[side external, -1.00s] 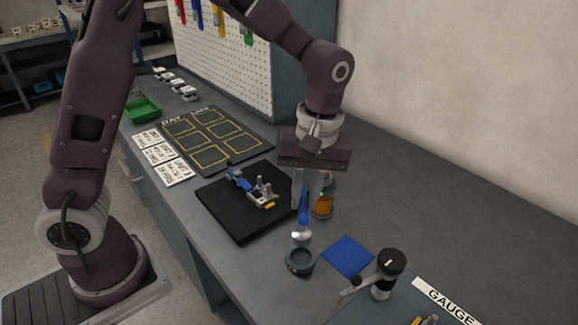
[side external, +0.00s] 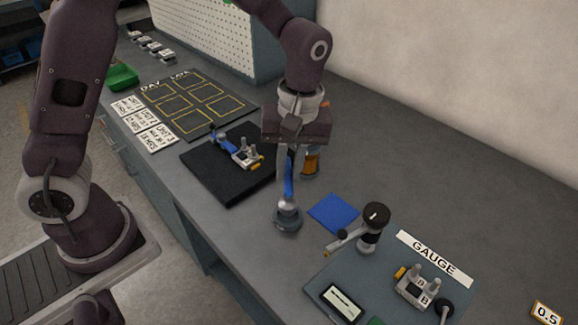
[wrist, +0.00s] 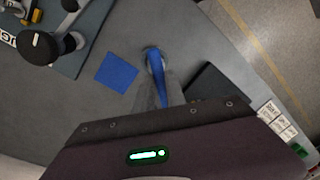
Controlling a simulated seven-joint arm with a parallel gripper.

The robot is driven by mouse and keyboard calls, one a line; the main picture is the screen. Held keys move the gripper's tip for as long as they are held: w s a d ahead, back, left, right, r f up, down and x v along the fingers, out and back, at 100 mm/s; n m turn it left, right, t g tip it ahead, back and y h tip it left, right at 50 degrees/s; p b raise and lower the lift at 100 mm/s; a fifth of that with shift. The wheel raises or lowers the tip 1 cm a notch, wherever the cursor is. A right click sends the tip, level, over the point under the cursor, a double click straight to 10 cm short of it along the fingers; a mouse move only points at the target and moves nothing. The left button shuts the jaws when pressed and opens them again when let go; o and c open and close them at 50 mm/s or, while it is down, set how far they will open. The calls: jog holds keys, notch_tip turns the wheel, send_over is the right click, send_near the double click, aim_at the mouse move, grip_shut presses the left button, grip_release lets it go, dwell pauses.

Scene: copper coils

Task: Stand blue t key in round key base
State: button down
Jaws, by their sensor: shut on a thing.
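The blue T key (side external: 289,182) is held upright between the fingers of my gripper (side external: 288,172). Its lower silver end is at the round key base (side external: 288,222), a dark grey ring on the bench. The key's end overlaps the base's opening in the side view; I cannot tell how deep it sits. In the wrist view the blue key (wrist: 156,65) extends away from my gripper (wrist: 160,92), and its far end covers most of the base.
A blue square (side external: 334,213) lies just right of the base. A black-knobbed device (side external: 372,228) and the gauge board (side external: 395,290) stand further right. A black mat (side external: 215,180) with a blue-handled tool is at left.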

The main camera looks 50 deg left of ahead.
jog(key=shift+f, duration=1.6)
dwell(1.1)
jog(key=c, duration=0.8)
grip_release()
jog(key=shift+r, duration=3.5)
